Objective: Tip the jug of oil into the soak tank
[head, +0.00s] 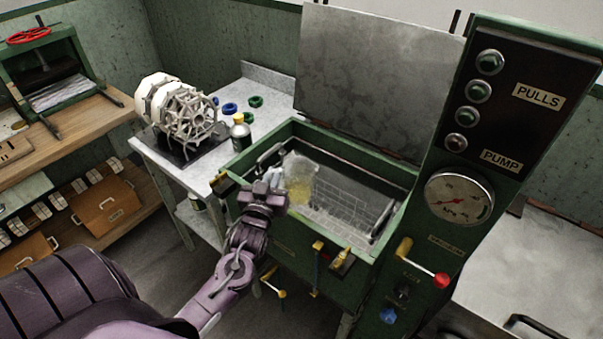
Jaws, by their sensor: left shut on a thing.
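The jug (300,172) is clear, with yellowish oil showing in its lower part. My left gripper (272,184) is shut on it from its left side. The jug is over the near left part of the open soak tank (388,237) and looks roughly upright; any slight tilt is hard to tell. The tank is a green box with a wire basket (345,205) inside. The jug covers part of the tank's inside. My right gripper is not in view.
The tank's grey lid (375,75) stands raised behind it. A green control panel (470,130) with a gauge rises at the right. At left, a pale table (205,165) holds a white reel, a dark bottle (240,132) and coloured rings.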

